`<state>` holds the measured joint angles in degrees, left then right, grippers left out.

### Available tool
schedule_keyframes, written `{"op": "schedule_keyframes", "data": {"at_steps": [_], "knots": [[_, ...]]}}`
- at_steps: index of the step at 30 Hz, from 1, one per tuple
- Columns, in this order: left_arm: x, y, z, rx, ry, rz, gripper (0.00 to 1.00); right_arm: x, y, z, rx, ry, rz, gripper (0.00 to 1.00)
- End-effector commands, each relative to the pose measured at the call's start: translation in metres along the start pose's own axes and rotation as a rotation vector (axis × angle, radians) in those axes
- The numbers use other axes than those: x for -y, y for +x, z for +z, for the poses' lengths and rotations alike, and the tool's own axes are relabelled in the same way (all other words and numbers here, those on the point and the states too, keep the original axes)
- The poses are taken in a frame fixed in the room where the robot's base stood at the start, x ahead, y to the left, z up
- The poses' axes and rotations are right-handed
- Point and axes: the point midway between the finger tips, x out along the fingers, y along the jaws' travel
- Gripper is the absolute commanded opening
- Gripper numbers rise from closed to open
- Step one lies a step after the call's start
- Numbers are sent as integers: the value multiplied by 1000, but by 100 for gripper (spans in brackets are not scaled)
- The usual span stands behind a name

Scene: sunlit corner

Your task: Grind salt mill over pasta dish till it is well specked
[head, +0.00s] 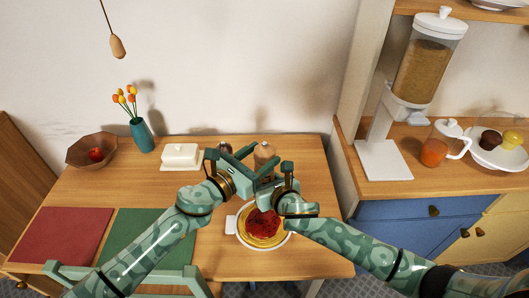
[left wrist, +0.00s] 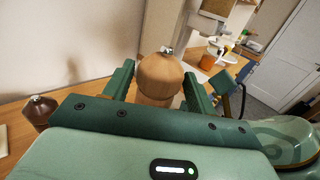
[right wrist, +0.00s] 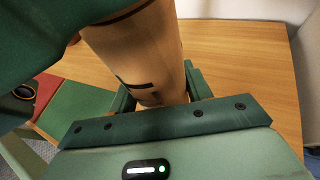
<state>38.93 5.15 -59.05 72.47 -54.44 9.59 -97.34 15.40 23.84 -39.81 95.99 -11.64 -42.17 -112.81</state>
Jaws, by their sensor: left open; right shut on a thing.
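The pale wooden salt mill (head: 264,153) stands out behind my grippers in the head view, above and behind the pasta dish. My right gripper (right wrist: 160,95) is shut on the mill's body (right wrist: 140,50). My left gripper (left wrist: 158,72) is open, its fingers on either side of the mill's rounded head (left wrist: 160,75) with a small metal knob on top. I cannot tell whether they touch it. The white pasta dish (head: 241,238) holds yellow pasta with red sauce, partly hidden by my right wrist. Specks on it are too small to make out.
A dark mill (left wrist: 38,110) stands to the left, near a white butter dish (head: 181,155). A teal flower vase (head: 142,135) and a wooden bowl (head: 92,150) stand farther left. Red (head: 60,235) and green (head: 145,238) mats lie in front. A cereal dispenser (head: 415,75) stands on the right cabinet.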

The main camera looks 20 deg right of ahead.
Motion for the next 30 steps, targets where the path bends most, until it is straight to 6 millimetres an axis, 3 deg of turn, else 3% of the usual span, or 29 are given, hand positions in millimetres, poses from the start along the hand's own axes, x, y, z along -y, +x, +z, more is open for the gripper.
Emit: {"op": "schedule_keyframes", "data": {"at_steps": [5,13,14,17,30], "knots": [[0,16,0,0,0,0,57,0,0,1,2,0,0,18],[0,18,0,0,1,0,57,0,0,1,2,0,0,18],[0,18,0,0,1,0,54,0,0,1,2,0,0,18],[0,18,0,0,1,0,26,0,0,1,2,0,0,18],[-1,18,-1,-3,3,-72,24,0,0,1,2,0,0,18]]}}
